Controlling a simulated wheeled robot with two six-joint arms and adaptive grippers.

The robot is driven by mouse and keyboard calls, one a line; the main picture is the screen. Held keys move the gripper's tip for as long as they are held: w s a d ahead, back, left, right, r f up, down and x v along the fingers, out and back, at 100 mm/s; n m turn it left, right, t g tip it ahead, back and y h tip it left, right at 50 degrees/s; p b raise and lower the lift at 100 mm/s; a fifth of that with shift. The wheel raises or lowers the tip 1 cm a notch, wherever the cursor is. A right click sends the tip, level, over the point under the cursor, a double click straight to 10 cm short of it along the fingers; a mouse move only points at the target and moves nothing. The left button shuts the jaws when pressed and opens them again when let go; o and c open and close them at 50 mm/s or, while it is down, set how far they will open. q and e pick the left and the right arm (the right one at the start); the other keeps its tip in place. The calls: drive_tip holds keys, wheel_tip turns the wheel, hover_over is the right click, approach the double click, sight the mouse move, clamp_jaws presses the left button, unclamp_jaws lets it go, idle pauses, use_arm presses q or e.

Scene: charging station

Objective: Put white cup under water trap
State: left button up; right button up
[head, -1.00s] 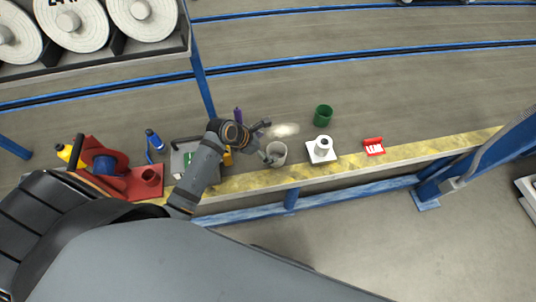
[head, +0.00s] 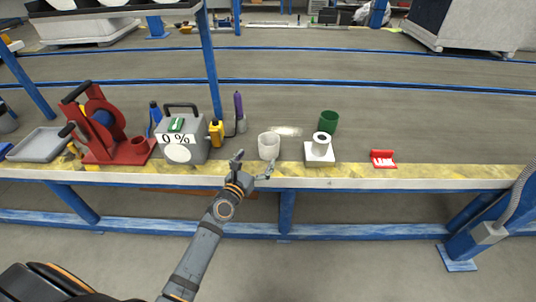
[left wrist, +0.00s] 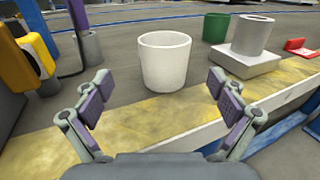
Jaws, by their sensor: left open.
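The white cup (head: 269,147) stands upright on the bench near its yellow front edge. It also shows in the left wrist view (left wrist: 165,66), straight ahead of the fingers. My left gripper (head: 254,164) is open and empty, on the near side of the cup and apart from it. In the left wrist view its fingers (left wrist: 158,92) are spread to either side, with the cup beyond them. I cannot tell for sure which thing is the water trap. A red device (head: 106,130) with a round spout-like cylinder stands at the left. My right gripper is not in view.
A grey box (head: 187,132) marked "0 %" stands left of the cup, with a yellow item (head: 216,133) and a purple tool (head: 239,112) between. A green cup (head: 328,122), a white cylinder on a square base (head: 320,150) and a red item (head: 383,159) are right. A grey tray (head: 38,145) is far left.

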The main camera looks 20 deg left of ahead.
sight(265, 150)
use_arm(q)
drive_tip(key=w, duration=0.3)
drive_tip(key=shift+w+d, duration=0.3)
drive_tip(key=shift+w, duration=0.05)
drive_tip(key=w+b, duration=0.1)
drive_tip(key=w, duration=0.1)
drive_tip(key=w+d+b, duration=0.1)
drive_tip(key=w, duration=0.1)
drive_tip(key=shift+w+d+f, duration=0.1)
drive_tip(key=shift+w+f, duration=0.05)
drive_tip(key=shift+w, duration=0.35)
drive_tip(key=c, duration=1.4)
drive_tip(key=shift+r, duration=0.2)
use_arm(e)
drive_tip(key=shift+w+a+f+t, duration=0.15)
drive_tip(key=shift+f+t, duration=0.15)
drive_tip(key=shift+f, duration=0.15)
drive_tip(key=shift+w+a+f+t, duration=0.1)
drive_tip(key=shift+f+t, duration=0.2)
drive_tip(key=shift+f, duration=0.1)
